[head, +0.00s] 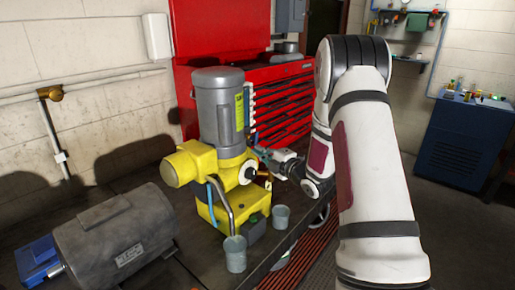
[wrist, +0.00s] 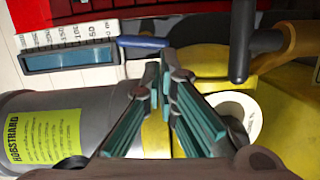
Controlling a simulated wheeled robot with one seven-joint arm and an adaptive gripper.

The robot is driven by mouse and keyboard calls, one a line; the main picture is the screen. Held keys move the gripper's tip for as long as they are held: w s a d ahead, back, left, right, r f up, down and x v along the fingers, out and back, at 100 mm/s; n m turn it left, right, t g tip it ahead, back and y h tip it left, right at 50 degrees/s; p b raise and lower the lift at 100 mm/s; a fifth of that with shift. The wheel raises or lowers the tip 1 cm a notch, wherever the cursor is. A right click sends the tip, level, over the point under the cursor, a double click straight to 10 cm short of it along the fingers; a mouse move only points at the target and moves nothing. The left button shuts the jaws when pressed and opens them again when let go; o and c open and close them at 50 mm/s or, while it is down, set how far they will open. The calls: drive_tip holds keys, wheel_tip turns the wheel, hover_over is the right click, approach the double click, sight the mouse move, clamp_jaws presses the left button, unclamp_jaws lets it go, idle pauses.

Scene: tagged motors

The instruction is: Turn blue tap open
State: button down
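My gripper (wrist: 163,68) has teal-padded fingers. They stand close together with a narrow gap between them, and I see nothing held in it. In the wrist view the fingertips are just by the end of a small blue handle (wrist: 143,42), which looks like the blue tap. I cannot tell whether they touch it. The handle lies along the end of a marked sight gauge (wrist: 70,57) with blue in its window.
A grey motor (wrist: 40,125) stands upright on the pump, close to my fingers. A dark lever (wrist: 240,45) and a white round part (wrist: 238,108) are to the right. Grey cups (head: 235,254) and a dark motor (head: 115,240) stand on the bench.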

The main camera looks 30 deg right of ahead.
sight(254, 139)
drive_tip(key=s, duration=0.3)
drive_tip(key=s+d, duration=0.1)
drive_tip(key=s, duration=0.1)
drive_tip(key=shift+s+r, duration=0.25)
drive_tip(key=shift+r, duration=0.1)
drive_tip(key=c, duration=1.9)
unclamp_jaws()
drive_tip(key=shift+s, duration=0.2)
drive_tip(key=shift+o, duration=1.2)
drive_tip(key=shift+s+d+m, duration=0.1)
drive_tip(key=shift+m, duration=0.2)
drive_tip(key=s+d+r+m+b, duration=0.1)
drive_tip(key=s+m+b, duration=0.15)
drive_tip(key=m, duration=0.65)
drive_tip(key=s+d+m+b, duration=0.1)
drive_tip(key=d+m+b, duration=0.15)
drive_tip(key=m, duration=0.65)
drive_tip(key=w+a, duration=0.3)
drive_tip(key=w, duration=1)
drive_tip(key=shift+w+r, duration=0.25)
drive_tip(key=shift+w, duration=0.15)
drive_tip(key=shift+c, duration=0.6)
clamp_jaws()
